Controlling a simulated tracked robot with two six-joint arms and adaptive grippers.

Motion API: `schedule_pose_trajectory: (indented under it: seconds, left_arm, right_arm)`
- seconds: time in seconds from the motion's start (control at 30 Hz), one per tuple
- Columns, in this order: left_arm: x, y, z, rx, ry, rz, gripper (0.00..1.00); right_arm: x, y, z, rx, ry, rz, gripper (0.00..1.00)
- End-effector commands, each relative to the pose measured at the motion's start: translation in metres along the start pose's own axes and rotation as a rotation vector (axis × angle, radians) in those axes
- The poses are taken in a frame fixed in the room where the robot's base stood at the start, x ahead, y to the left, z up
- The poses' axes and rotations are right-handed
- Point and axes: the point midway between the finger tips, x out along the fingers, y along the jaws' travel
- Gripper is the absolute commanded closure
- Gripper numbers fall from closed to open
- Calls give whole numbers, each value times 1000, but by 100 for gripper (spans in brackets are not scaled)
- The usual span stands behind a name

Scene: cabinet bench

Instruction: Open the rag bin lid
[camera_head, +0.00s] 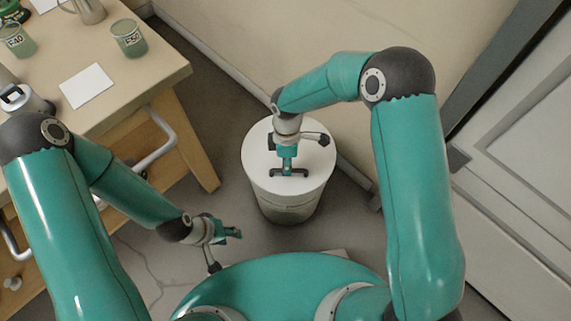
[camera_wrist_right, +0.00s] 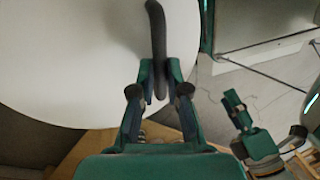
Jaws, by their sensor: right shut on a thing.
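The rag bin (camera_head: 289,209) is a round container standing on the floor in the middle of the head view. Its white lid (camera_head: 259,162) lies on top and looks level, with no visible gap at the rim. A dark bar handle (camera_head: 302,173) crosses the lid; it also shows in the right wrist view (camera_wrist_right: 158,35). My right gripper (camera_head: 288,167) comes down from above and is shut on the handle, with a finger on each side of it in the right wrist view (camera_wrist_right: 160,80). My left gripper (camera_head: 234,234) hangs empty to the lower left of the bin; its finger gap is unclear.
A wall is behind the bin. A grey panelled cabinet (camera_head: 530,130) is at the right. Bare floor lies around the bin.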

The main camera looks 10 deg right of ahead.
Motion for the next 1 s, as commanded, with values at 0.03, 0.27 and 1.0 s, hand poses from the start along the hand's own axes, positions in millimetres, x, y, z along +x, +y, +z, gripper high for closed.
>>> schedule_pose_trajectory:
  seconds: [0.03,0.27,1.0]
  left_arm:
    - [-1,0,0,0,0,0,60]
    - [-14,5,0,0,0,0,60]
    - [-63,23,0,0,0,0,60]
  right_arm:
    - [0,-2,-2,1,8,-5,100]
    - [-14,-1,-1,3,10,-46,100]
    - [-114,39,1,-1,11,-242,100]
